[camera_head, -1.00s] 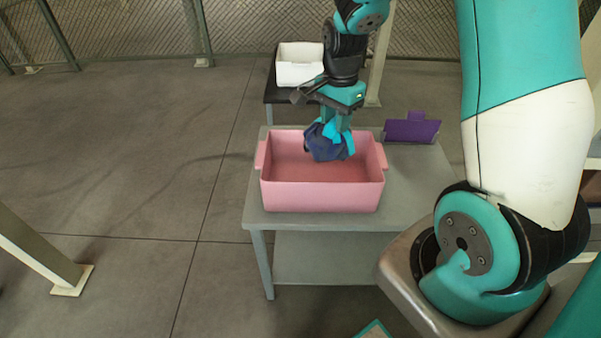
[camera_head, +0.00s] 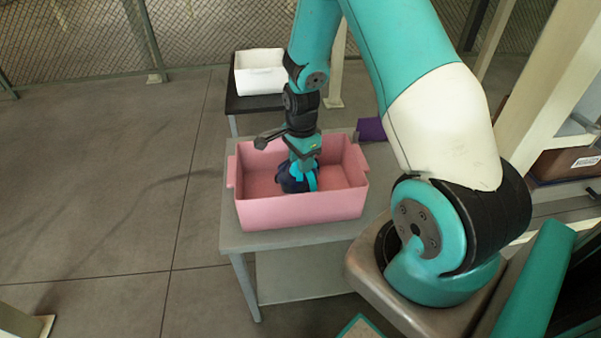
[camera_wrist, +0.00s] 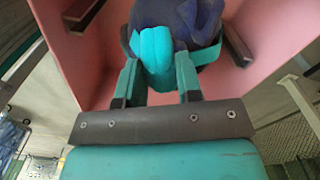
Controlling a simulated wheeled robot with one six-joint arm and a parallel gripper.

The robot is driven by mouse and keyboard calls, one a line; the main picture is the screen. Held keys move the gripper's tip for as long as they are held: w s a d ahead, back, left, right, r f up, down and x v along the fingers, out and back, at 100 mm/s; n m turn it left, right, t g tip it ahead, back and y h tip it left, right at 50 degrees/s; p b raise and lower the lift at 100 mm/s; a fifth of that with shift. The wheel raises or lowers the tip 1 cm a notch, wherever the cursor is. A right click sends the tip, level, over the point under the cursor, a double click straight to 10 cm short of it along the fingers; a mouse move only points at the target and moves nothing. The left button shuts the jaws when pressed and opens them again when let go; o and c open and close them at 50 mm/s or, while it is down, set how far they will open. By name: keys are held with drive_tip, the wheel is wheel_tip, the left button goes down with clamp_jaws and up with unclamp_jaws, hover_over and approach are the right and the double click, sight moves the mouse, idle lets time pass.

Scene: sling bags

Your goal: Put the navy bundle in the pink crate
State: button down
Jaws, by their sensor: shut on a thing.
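The pink crate (camera_head: 303,212) stands on a grey table. The navy bundle (camera_head: 293,183), dark blue with a bright teal band, is inside the crate's walls, low down near the middle. My gripper (camera_head: 301,167) reaches down into the crate and is shut on the bundle. In the wrist view my gripper (camera_wrist: 160,85) has its two fingers on either side of the bundle's teal part, and the navy bundle (camera_wrist: 205,25) shows beyond them. The pink crate's inside (camera_wrist: 80,65) surrounds it. Whether the bundle touches the crate floor cannot be told.
The grey table (camera_head: 245,238) has a narrow bare strip around the crate. A purple thing (camera_head: 371,129) is partly hidden behind my arm. A white bin (camera_head: 260,72) stands on a dark stand behind. A brown box (camera_head: 568,162) is at the far right.

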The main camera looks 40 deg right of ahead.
drive_tip(key=shift+f, duration=2.2)
drive_tip(key=shift+f, duration=0.2)
drive_tip(key=c, duration=0.8)
unclamp_jaws()
drive_tip(key=shift+r, duration=0.1)
drive_tip(key=shift+r, duration=0.1)
